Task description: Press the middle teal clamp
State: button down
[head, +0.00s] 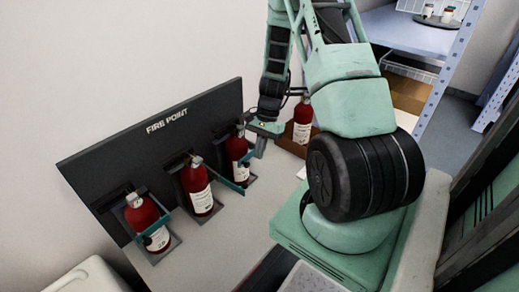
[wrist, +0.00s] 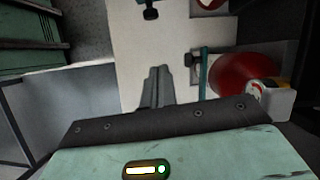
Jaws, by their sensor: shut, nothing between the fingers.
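Three red extinguishers stand in holders on a dark board. The middle extinguisher (head: 197,188) has no teal bar visibly across its front; a teal clamp bar (head: 230,184) juts out to its right, apparently the middle one. Another teal clamp piece (head: 244,167) is beside the right extinguisher (head: 236,150). A teal strap (head: 156,227) crosses the left extinguisher (head: 142,212). My gripper (head: 261,148) is just right of the right extinguisher, shut and empty. In the wrist view its fingers (wrist: 157,88) are together, left of a teal bar (wrist: 203,72) and a red extinguisher (wrist: 243,75), apart from both.
The black FIRE POINT board (head: 165,135) backs the holders. Another red extinguisher (head: 302,122) stands in a brown box behind my gripper. A shelf with blue-grey boards (head: 410,32) is at the back right. Pale counter surface (head: 230,225) in front of the holders is clear.

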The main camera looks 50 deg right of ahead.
jog(key=a+f+b, duration=0.2)
jog(key=a+f, duration=0.3)
jog(key=a, duration=0.1)
jog(key=shift+s+a+f, duration=0.15)
jog(key=shift+s+f, duration=0.1)
jog(key=shift+s, duration=0.1)
